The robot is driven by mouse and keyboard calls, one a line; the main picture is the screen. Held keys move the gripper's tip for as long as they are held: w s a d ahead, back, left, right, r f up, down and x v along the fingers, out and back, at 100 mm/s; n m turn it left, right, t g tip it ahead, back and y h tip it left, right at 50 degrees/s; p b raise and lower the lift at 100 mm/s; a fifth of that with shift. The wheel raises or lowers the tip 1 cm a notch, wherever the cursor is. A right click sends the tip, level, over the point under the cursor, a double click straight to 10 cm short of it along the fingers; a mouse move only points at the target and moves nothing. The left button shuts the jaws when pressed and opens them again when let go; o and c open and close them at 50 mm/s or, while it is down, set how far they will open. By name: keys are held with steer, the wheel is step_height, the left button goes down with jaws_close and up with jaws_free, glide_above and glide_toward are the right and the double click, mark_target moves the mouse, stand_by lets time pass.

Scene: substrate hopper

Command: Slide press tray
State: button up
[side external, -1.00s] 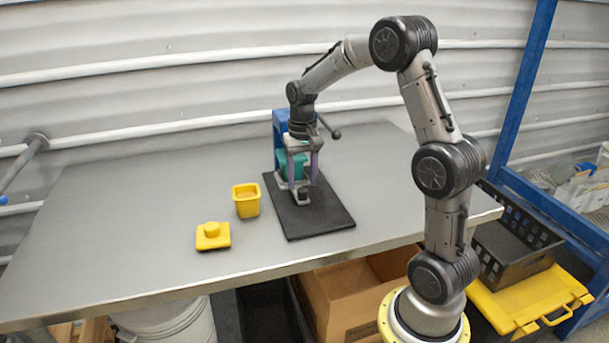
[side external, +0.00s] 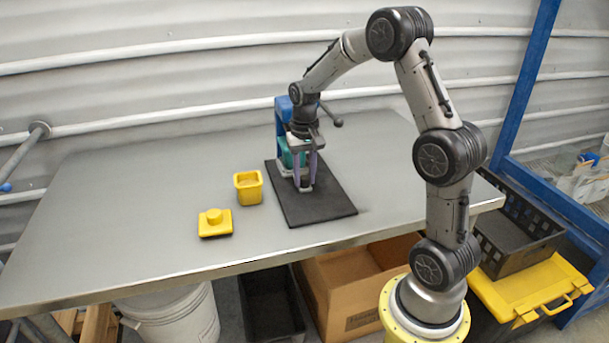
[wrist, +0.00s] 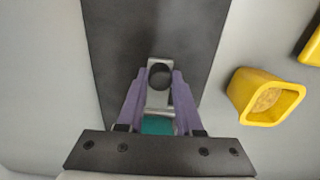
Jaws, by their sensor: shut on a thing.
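The press stands at the back of a black mat, with a blue frame (side external: 282,108) and a teal body (side external: 286,153) partly behind my gripper. A grey metal tray (wrist: 158,101) sticks out from the press, with a dark round knob (wrist: 160,76) at its outer end. My gripper (side external: 305,186) points down over the tray. Its two purple fingers stand on either side of the knob and are shut on it. The fingers also show in the wrist view (wrist: 158,80). The teal part shows between them there. The side view hides most of the tray.
The black mat (side external: 318,208) has free room in front of my gripper. A yellow cup (side external: 248,190) with tan contents stands left of the mat. The press lever (side external: 337,122) sticks out right.

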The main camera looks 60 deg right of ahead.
steer(key=shift+s+a, duration=3.4)
steer(key=shift+a, duration=0.05)
steer(key=o, duration=0.9)
steer(key=shift+c, duration=0.2)
step_height(320, 180, up, 7)
steer(key=shift+a, duration=0.1)
